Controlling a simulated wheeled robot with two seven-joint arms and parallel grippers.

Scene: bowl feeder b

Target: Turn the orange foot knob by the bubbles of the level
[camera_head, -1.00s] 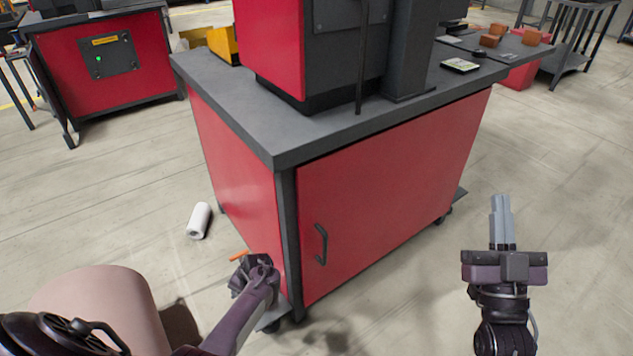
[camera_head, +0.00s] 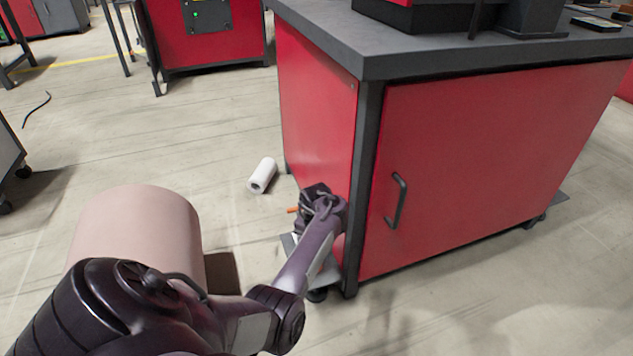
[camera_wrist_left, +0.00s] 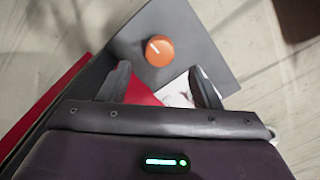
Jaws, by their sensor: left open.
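The orange foot knob (camera_wrist_left: 159,50) with a white mark on its top sits on a grey plate (camera_wrist_left: 205,55) in the left wrist view. Only a small orange sliver of the knob (camera_head: 292,210) shows in the head view, beside the cabinet's lower corner. My left gripper (camera_wrist_left: 160,74) is open and empty, its fingertips apart on either side just short of the knob. In the head view my left gripper (camera_head: 314,196) is low by the cabinet's side. A white marked patch (camera_wrist_left: 178,91) lies between the fingers, partly hidden; no bubbles can be made out. My right gripper is out of view.
The red cabinet (camera_head: 470,160) with a dark top stands close to my left gripper. A white roll (camera_head: 262,175) lies on the floor behind it. A pinkish cylinder (camera_head: 140,232) stands at the left. Floor left of the cabinet is mostly clear.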

